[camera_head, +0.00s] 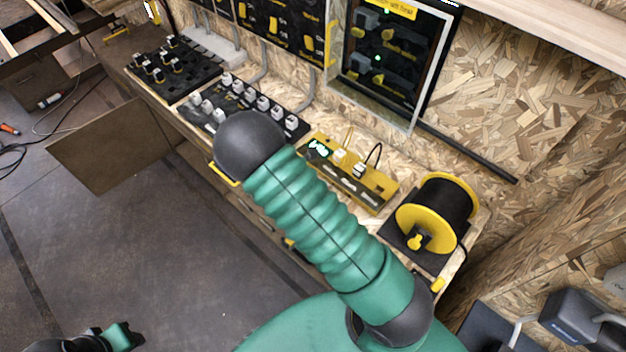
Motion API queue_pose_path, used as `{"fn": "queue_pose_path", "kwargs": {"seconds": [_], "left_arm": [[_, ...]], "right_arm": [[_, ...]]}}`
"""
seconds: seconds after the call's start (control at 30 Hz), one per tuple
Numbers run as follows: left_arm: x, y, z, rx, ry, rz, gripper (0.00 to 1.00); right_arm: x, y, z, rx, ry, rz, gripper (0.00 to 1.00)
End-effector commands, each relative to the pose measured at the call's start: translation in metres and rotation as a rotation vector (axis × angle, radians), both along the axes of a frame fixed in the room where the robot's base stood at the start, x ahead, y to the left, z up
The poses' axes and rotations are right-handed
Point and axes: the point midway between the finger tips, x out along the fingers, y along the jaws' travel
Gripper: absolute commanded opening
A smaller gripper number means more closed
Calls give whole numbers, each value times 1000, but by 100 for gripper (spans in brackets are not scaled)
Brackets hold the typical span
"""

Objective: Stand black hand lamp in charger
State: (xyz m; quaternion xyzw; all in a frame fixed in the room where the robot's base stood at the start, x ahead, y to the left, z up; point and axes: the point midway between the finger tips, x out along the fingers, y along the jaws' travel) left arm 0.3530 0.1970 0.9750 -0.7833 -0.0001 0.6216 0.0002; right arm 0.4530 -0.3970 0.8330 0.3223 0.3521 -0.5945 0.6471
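I cannot single out the black hand lamp with certainty. A black rack (205,72) with several small dark, pale-topped items stands on the bench at the upper left. A second black rack (287,126) with several grey-white items is beside it. A yellow strip (378,193) with dark slots and cables lies further right. I cannot tell which of these is the charger. My green ribbed arm crosses the middle, ending in a black rounded joint over the bench edge. No gripper fingers show on it. A black and green part of mine shows at the lower left, without clear fingers.
A cable reel (431,222) with yellow flanges stands at the bench's right end. A glass-fronted cabinet (390,60) hangs on the chipboard wall. A brown panel (115,145) sticks out left of the bench. The grey floor (130,245) in front is mostly clear.

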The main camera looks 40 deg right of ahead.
Motion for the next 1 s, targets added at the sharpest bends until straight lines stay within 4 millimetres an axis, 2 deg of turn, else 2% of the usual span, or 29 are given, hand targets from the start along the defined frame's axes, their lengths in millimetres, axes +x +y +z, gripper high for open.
{"fn": "queue_pose_path", "kwargs": {"seconds": [0.4, 0.43, 0.6, 0.83, 1.0], "left_arm": [[0, 0, 2, 0, 0, 0, 36], [0, 0, 2, 0, 0, 0, 36], [0, 0, 2, 0, 0, 0, 36], [0, 0, 2, 0, 0, 0, 36], [0, 0, 2, 0, 0, 0, 36]], "right_arm": [[0, 0, -1, 0, 0, 0, 0], [0, 0, -1, 0, 0, 0, 41], [0, 0, -1, 0, 0, 0, 63], [0, 0, -1, 0, 0, 0, 65], [0, 0, -2, 0, 0, 0, 86]]}}
